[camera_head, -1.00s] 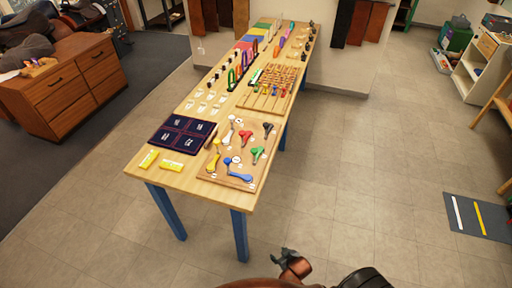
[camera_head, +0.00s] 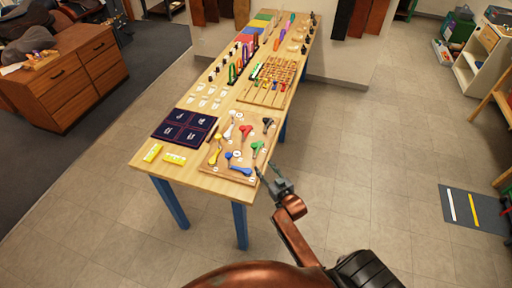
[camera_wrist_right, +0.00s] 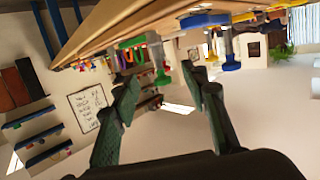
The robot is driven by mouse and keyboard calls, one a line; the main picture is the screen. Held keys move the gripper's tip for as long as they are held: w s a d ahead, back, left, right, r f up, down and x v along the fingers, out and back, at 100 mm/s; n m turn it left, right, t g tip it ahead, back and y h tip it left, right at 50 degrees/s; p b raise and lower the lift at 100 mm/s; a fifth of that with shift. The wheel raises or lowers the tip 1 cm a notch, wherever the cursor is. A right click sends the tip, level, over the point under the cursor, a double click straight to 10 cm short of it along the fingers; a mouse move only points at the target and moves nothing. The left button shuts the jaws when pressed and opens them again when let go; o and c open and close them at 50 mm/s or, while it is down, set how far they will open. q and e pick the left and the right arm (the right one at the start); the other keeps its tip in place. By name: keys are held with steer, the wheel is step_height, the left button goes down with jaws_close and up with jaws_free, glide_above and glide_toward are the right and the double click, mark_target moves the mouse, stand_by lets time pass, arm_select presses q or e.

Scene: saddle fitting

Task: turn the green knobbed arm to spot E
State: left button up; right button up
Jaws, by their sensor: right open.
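The green knobbed arm (camera_head: 256,147) sits on the right part of a wooden board (camera_head: 220,181) at the table's near end. In the right wrist view it hangs from the top (camera_wrist_right: 133,43), with its green knob (camera_wrist_right: 162,76) between and beyond the fingertips. My right gripper (camera_head: 266,171) is open and empty by the board's right edge, close to the green arm; its two fingers also show in the wrist view (camera_wrist_right: 160,74). I see no contact. The spot labels are too small to read, so I cannot tell which is E. My left gripper is not in view.
On the same board are a blue arm (camera_head: 239,168), a red arm (camera_head: 245,130), a black arm (camera_head: 267,122), and yellow and white ones.

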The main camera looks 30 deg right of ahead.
mark_target(256, 147)
steer(key=w+r, duration=0.1)
steer(key=w, duration=0.2)
steer(key=w+d+r+t, duration=0.1)
steer(key=w, duration=0.3)
steer(key=w+r+t, duration=0.1)
steer(key=w, duration=0.3)
steer(key=shift+w+d, duration=0.1)
steer(key=shift+d, duration=0.25)
steer(key=shift+c, duration=0.3)
jaws_close()
